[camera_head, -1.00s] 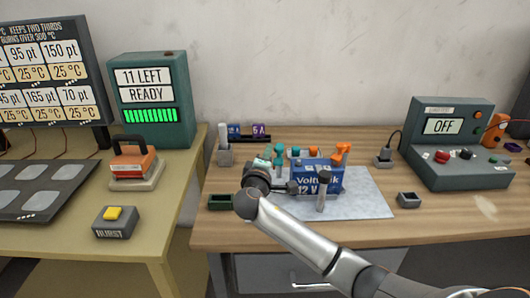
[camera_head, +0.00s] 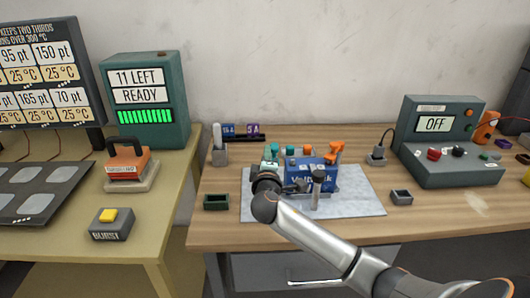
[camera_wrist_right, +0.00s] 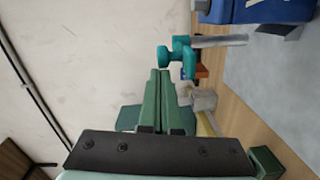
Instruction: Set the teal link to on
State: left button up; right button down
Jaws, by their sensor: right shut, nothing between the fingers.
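The teal link (camera_head: 273,151) stands at the left end of the blue battery (camera_head: 325,178) on the grey mat. In the right wrist view the teal link (camera_wrist_right: 183,52) shows as a teal piece with a rounded knob, beside a grey bar, just past the fingertips. My right gripper (camera_head: 269,163) is just in front of the link, its green fingers closed together and empty. In the right wrist view the fingertips (camera_wrist_right: 160,73) look close to the knob; I cannot tell if they touch. My arm hides part of the battery's front. My left gripper is out of view.
An orange link (camera_head: 337,150) is at the battery's right end. A dark-topped post (camera_head: 318,177) stands before the battery. A green tray (camera_head: 216,202) and a grey holder (camera_head: 220,156) are to the left. A console (camera_head: 437,125) reading OFF stands right. The mat's right side is clear.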

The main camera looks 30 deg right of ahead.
jog(key=shift+s+d+n+t+y+p, duration=0.4)
jog(key=shift+s+d+n+t+y, duration=0.2)
jog(key=shift+y, duration=0.3)
jog(key=shift+s+d+n+t+y+p, duration=0.45)
jog(key=shift+n+y, duration=0.25)
jog(key=shift+y, duration=0.2)
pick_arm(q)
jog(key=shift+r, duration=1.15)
pick_arm(e)
jog(key=shift+s+d, duration=0.2)
jog(key=shift+d, duration=0.5)
jog(key=shift+s+d, duration=0.2)
jog(key=shift+d, duration=0.7)
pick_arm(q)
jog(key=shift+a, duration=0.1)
